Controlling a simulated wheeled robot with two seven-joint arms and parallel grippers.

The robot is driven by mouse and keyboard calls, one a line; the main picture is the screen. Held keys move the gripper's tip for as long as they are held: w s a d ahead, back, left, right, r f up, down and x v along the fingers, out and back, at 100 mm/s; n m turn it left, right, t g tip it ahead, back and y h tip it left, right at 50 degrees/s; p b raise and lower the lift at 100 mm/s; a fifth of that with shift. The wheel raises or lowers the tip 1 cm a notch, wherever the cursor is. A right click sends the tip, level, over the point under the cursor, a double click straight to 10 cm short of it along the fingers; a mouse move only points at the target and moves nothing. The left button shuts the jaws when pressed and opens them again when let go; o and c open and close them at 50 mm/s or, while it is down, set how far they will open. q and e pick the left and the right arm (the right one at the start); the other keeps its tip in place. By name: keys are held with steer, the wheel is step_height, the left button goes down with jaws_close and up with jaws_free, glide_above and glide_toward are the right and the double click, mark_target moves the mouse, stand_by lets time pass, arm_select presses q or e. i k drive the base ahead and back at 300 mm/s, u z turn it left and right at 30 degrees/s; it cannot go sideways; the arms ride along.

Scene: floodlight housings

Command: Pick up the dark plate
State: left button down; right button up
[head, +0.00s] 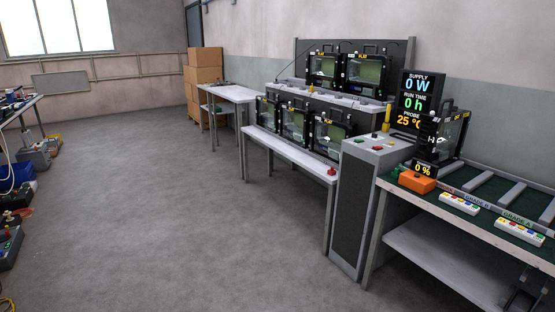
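I cannot single out a dark plate with certainty. Black-framed floodlight housings with glass fronts stand on the benches: two on the raised rear shelf (340,98), several on the lower white bench (300,158), and one (441,135) at the right beside the readout. A dark upright panel (400,50) stands behind the rear housings. The right bench has a dark green top (450,190) with pale bars across it. Neither of my grippers is in view.
A grey cabinet (352,215) with coloured buttons stands between the benches. An orange box (417,182) and switch strips (459,203) lie on the right bench's front edge. A white table (230,93) and cartons (204,75) stand farther back. The middle floor (150,210) is clear; clutter lines the left.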

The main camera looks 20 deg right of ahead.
mark_target(530, 268)
steer(key=z, duration=1.05)
steer(key=i, duration=0.9)
steer(key=z, duration=0.95)
